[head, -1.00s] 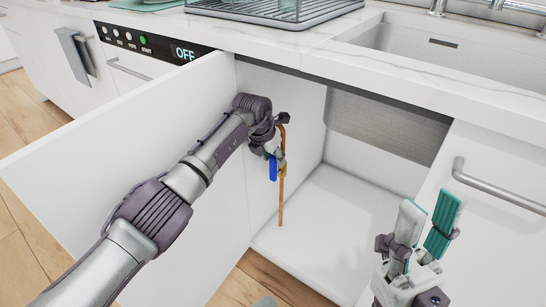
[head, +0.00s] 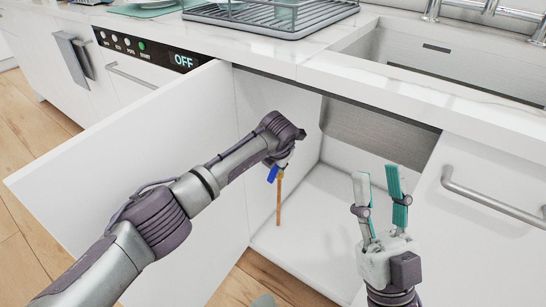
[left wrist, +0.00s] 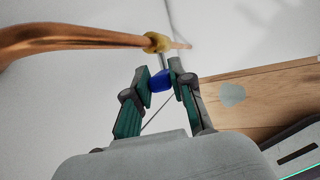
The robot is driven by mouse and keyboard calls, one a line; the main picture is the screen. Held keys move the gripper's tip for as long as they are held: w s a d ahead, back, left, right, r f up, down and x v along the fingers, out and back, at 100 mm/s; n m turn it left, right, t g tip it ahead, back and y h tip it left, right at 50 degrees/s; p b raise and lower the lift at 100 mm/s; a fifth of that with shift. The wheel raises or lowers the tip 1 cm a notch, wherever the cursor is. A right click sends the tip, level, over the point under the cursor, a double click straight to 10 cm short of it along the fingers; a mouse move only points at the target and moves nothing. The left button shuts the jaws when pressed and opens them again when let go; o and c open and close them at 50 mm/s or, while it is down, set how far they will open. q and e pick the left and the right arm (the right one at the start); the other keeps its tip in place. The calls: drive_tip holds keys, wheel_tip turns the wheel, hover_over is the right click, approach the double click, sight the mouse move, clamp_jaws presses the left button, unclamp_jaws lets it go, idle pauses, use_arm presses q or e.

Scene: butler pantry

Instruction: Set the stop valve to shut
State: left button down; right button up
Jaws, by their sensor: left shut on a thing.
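The stop valve's blue handle (head: 272,174) shows beside the copper pipe (head: 279,205) inside the open cabinet. In the left wrist view, the brass valve body (left wrist: 157,42) sits on the pipe (left wrist: 80,38), and the blue handle (left wrist: 161,80) stands off to the side of the pipe. Its exact angle is hard to tell. My left gripper (left wrist: 161,82) is shut on the blue handle, one finger on each side. In the head view my left gripper (head: 284,158) hides the valve body and upper pipe. My right gripper (head: 379,182) is open and empty in front of the cabinet.
The open cabinet door (head: 130,165) stands at the left, beneath and behind my left arm. The white cabinet floor (head: 325,220) is bare where visible. The counter (head: 290,60) overhangs the opening. A closed door with a bar handle (head: 490,205) is at the right.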

use_arm(q)
drive_tip(key=shift+s+d+f+t+y, duration=0.15)
drive_tip(key=shift+s+d+t+y, duration=0.1)
drive_tip(key=shift+t+y, duration=0.05)
drive_tip(key=c, duration=1)
unclamp_jaws()
wheel_tip(320, 180, up, 10)
drive_tip(key=shift+r, duration=0.1)
